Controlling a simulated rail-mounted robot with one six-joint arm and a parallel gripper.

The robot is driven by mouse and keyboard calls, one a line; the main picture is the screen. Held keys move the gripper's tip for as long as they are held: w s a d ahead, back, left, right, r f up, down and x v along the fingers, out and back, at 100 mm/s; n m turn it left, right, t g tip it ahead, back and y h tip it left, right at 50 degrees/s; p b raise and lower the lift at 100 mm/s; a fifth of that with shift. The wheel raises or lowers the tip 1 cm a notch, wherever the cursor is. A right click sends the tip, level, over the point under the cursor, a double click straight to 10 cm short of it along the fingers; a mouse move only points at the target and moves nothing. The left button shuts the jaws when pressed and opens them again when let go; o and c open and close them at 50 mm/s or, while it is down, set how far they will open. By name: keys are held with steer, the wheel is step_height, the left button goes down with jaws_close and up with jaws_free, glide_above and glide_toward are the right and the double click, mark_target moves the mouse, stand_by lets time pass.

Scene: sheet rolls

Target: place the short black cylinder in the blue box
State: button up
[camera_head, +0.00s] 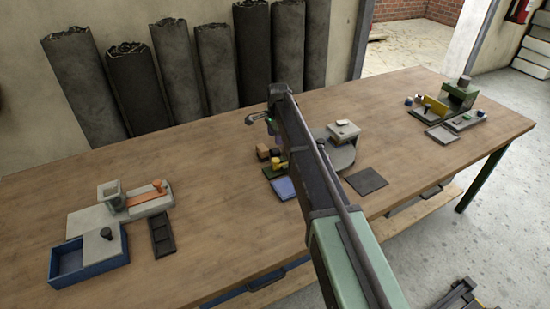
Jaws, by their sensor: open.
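The blue box (66,280) stands at the left front of the table, with an open, empty-looking compartment on its left. A grey block or lid (100,252) covers its right part. A short black cylinder (106,234) sits upright on that grey top. My gripper (257,120) is small in this view, up and right of the box, over the middle of the table. It is open and well apart from the cylinder. Part of it is hidden behind my arm, and I see nothing held in it.
A grey fixture with an orange lever (150,190) stands behind the box, and a black compartment tray (162,235) lies to its right. Small blocks and a blue pad (284,188) lie near my arm. A dark mat (366,181) lies right.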

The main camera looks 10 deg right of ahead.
mark_target(276, 149)
steer(key=f+b, duration=0.2)
steer(key=f, duration=0.1)
steer(key=f+b, duration=0.2)
steer(key=f, duration=0.1)
steer(key=f+b, duration=0.2)
steer(key=b, duration=0.1)
steer(key=shift+w+f, duration=0.35)
steer(key=shift+f, duration=0.05)
steer(key=shift+r, duration=0.25)
steer(key=c, duration=0.7)
steer(key=shift+p, duration=0.3)
step_height(276, 149, up, 20)
steer(key=p, duration=1.9)
steer(key=shift+p, duration=0.4)
